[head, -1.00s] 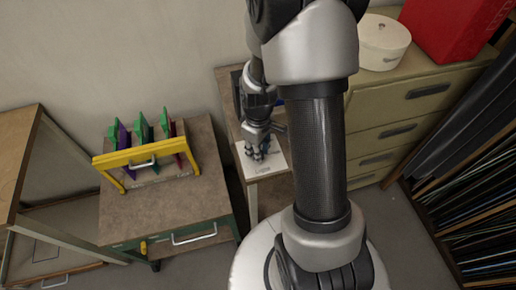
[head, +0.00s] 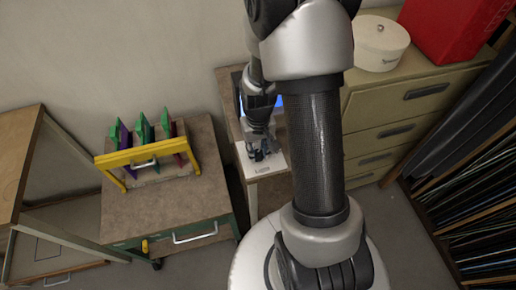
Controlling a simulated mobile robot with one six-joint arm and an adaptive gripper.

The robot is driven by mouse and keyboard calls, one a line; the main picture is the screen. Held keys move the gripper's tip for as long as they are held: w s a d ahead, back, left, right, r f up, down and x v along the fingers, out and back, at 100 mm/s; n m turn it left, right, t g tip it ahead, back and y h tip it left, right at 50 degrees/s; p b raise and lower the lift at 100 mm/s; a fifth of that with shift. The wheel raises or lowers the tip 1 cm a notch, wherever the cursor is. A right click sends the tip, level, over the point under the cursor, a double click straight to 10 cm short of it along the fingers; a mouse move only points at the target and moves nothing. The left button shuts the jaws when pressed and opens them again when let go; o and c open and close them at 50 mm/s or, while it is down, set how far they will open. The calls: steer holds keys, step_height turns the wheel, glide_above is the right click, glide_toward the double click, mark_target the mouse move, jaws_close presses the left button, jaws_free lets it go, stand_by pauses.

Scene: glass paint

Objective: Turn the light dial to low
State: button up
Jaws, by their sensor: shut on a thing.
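A white panel (head: 272,168) lies on a narrow brown table behind my arm, with small dark lettering near its front edge that is too small to read surely. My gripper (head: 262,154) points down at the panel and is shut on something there. The dial itself is hidden under the fingers, so its setting cannot be seen. A screen with a blue glow (head: 278,101) stands behind my wrist, mostly covered by it.
A cart (head: 150,215) at left holds a yellow rack (head: 127,158) with green and purple panels. A drawer cabinet (head: 400,108) at right carries a white round box (head: 379,44) and a red box (head: 440,25). Shelves of dark sheets (head: 480,170) stand at far right.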

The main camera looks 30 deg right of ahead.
mark_target(258, 152)
stand_by(0.3)
steer(key=o, duration=1.1)
step_height(258, 152, up, 12)
steer(key=shift+r, duration=0.1)
stand_by(0.5)
